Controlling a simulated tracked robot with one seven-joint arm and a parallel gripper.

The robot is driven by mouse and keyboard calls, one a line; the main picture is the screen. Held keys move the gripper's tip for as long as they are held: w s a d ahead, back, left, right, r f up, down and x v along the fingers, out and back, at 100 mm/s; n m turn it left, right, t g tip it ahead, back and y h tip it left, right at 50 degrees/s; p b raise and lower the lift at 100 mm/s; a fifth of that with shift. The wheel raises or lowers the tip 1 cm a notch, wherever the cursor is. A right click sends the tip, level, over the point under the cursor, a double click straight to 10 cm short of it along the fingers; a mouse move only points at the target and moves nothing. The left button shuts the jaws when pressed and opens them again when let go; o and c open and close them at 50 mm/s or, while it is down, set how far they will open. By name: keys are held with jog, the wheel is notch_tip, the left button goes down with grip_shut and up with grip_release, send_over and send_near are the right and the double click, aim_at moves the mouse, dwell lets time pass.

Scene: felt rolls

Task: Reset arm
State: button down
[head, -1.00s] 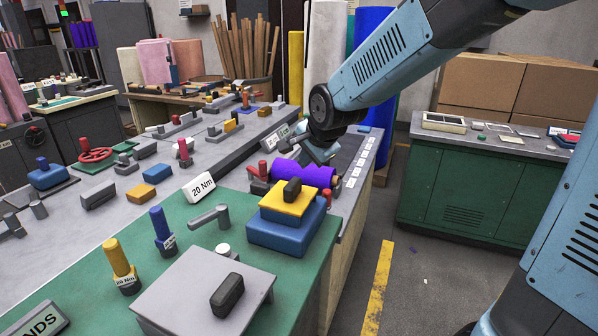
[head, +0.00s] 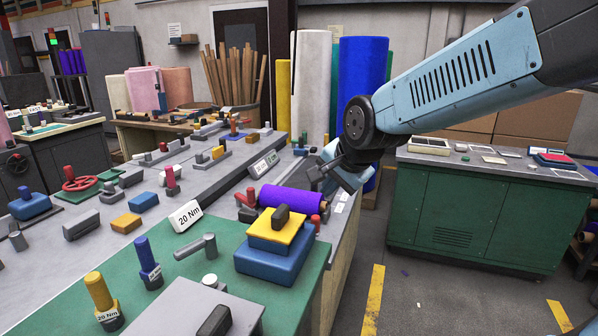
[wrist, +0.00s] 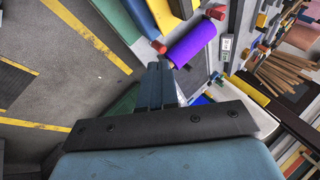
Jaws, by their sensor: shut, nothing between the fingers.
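My gripper (head: 340,178) hangs from my blue arm above the right edge of the bench, just right of and above the purple felt roll (head: 290,197). In the wrist view my gripper (wrist: 160,72) points toward the purple roll (wrist: 191,45), with its fingers together and nothing between them. The purple roll lies on the bench between red-topped parts. The lower end of my gripper shows partly edge-on in the head view.
A blue block with a yellow top (head: 270,262) and black knob stands on the green mat (head: 180,262) near the roll. Upright felt rolls (head: 362,75) stand behind my arm.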

jog(key=s+d+r+n+g+h, duration=0.1)
jog(key=s+d+r+n+h, duration=0.1)
jog(key=s+d+n, duration=0.6)
jog(key=shift+s+d+r+n+h, duration=0.35)
jog(key=shift+s+d+r, duration=0.35)
jog(key=shift+s+d, duration=2.15)
jog(key=shift+s+a, duration=0.55)
jog(key=shift+s, duration=0.05)
